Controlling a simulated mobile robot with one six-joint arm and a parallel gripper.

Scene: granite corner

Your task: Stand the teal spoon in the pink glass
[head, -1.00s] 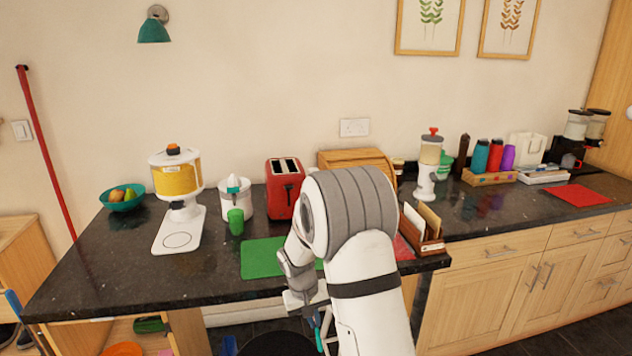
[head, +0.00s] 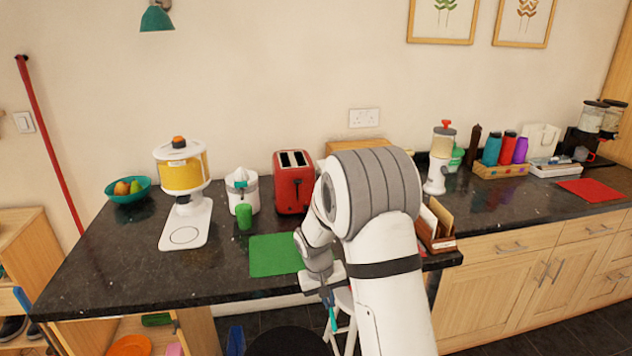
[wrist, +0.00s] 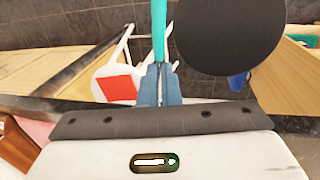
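My gripper (head: 328,294) hangs in front of the counter's front edge, with its fingers pointing down. It is shut on the teal spoon (head: 333,318), whose teal length points down below the fingers. In the wrist view the spoon (wrist: 159,28) runs away from the blue fingertips (wrist: 160,85) to the top edge, so its far end is cut off. I cannot make out a pink glass in either view. A small pink thing (head: 173,349) on the low shelf is cut off by the picture edge, and I cannot tell what it is.
The dark counter (head: 205,270) bears a green mat (head: 275,254), green cup (head: 244,216), juicer (head: 241,190), red toaster (head: 294,182), yellow dispenser (head: 183,170) and letter rack (head: 437,226). A round dark seat (head: 287,342) stands below. A white-framed stool (wrist: 118,86) shows in the wrist view.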

